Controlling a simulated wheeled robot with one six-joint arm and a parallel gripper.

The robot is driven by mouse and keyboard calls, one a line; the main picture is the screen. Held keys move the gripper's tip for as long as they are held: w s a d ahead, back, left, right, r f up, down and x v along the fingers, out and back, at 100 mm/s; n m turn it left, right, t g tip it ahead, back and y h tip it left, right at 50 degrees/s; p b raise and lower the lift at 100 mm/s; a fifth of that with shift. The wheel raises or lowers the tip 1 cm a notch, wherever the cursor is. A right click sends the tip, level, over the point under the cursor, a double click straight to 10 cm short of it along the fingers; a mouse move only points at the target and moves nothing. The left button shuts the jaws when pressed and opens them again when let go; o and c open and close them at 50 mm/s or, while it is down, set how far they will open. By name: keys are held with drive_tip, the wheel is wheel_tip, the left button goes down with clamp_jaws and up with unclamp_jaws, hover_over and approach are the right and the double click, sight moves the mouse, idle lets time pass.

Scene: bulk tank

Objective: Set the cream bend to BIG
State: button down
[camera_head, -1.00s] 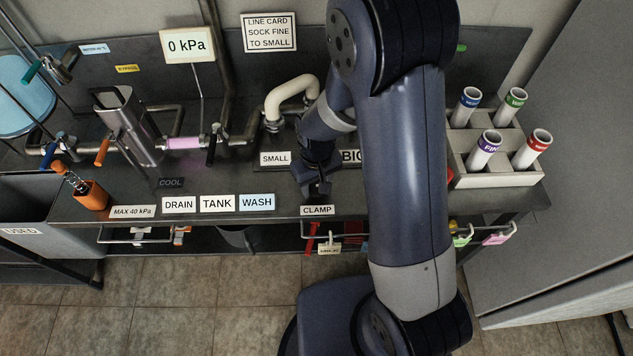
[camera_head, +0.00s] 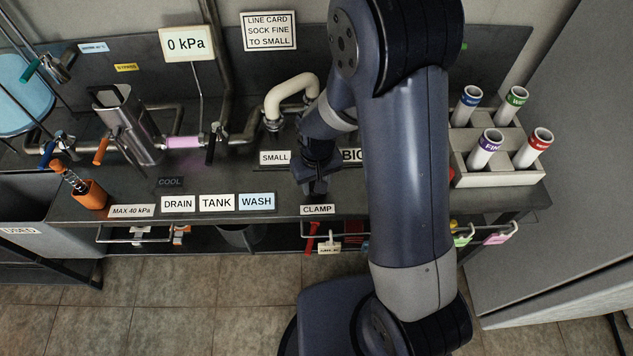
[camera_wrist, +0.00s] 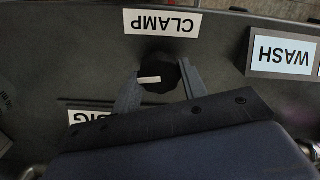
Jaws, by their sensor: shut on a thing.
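The cream bend (camera_head: 288,92) is a curved cream pipe at the back of the bench. Its left end meets a metal fitting above the SMALL label (camera_head: 274,158); its right end is hidden behind my arm. The BIG label (camera_head: 351,155) is partly covered by my arm. My gripper (camera_head: 316,186) points down at the bench just behind the CLAMP label (camera_head: 317,210). In the wrist view, my gripper (camera_wrist: 162,80) is shut on a dark round clamp knob (camera_wrist: 158,68) with a white mark on top, beside the CLAMP label.
The gauge sign (camera_head: 187,44) reads 0 kPa. A line card (camera_head: 269,31) says sock fine to small. DRAIN, TANK and WASH labels (camera_head: 217,203) line the front. A rack (camera_head: 470,167) of capped tubes stands right. An orange holder (camera_head: 91,196) stands left.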

drive_tip(key=m+b, duration=0.1)
drive_tip(key=m, duration=0.3)
drive_tip(key=shift+f+b, duration=0.1)
drive_tip(key=shift+b, duration=0.25)
drive_tip(key=m+b, duration=0.1)
drive_tip(key=m, duration=0.3)
drive_tip(key=shift+m, duration=0.3)
drive_tip(key=m+b, duration=0.1)
drive_tip(key=m, duration=0.3)
drive_tip(key=shift+m, duration=0.3)
drive_tip(key=m+b, duration=0.1)
drive_tip(key=m, duration=0.3)
drive_tip(key=shift+m, duration=0.4)
drive_tip(key=shift+d+n, duration=0.3)
drive_tip(key=shift+d, duration=0.45)
drive_tip(key=shift+s+d, duration=0.1)
drive_tip(key=shift+d, duration=0.15)
